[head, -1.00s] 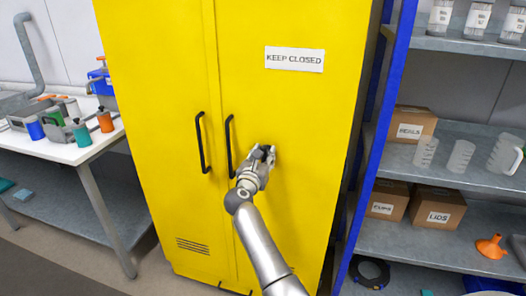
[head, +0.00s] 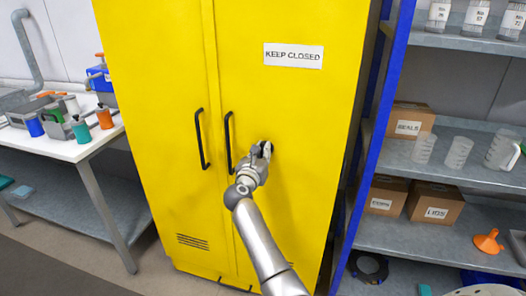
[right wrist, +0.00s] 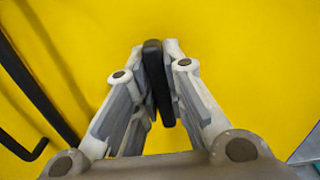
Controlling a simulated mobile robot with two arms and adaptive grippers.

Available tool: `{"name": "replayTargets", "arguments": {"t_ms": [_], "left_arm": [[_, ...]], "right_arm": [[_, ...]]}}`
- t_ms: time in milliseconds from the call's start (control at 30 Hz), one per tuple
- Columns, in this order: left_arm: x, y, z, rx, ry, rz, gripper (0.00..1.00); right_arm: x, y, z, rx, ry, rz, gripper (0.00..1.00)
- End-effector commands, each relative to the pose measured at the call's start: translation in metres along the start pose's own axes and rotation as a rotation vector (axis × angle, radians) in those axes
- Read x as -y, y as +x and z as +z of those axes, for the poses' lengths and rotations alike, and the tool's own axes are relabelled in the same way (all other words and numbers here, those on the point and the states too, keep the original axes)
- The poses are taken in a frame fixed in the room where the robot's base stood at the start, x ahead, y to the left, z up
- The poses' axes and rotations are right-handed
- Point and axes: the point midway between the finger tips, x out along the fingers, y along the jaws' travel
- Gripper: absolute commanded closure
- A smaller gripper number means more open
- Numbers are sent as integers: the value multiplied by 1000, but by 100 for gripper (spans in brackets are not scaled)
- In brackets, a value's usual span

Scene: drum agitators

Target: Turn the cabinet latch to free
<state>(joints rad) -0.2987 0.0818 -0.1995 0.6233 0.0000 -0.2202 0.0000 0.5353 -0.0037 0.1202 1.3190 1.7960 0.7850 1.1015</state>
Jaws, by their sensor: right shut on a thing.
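The yellow cabinet (head: 290,110) stands closed in front of me in the head view. My right gripper (head: 262,150) is at its right door, to the right of the door handles. In the right wrist view the same gripper (right wrist: 158,100) is shut on a black latch (right wrist: 155,70), a flat bar that stands about upright between the two fingers. In the head view the fingers mostly hide the latch. My left gripper is not in view.
Two black door handles (head: 201,140) (head: 228,142) are left of my right gripper. A blue-framed shelf (head: 362,150) with boxes and jars stands close on the right. A white table (head: 75,148) with several containers is on the left.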

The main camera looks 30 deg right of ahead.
Motion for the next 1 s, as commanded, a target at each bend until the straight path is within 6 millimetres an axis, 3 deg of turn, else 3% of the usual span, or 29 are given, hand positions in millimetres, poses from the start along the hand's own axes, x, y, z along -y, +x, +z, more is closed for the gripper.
{"name": "replayTargets", "arguments": {"t_ms": [1000], "left_arm": [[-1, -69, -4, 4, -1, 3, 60]], "right_arm": [[-7, 0, 0, -1, -908, 1, 100]]}}
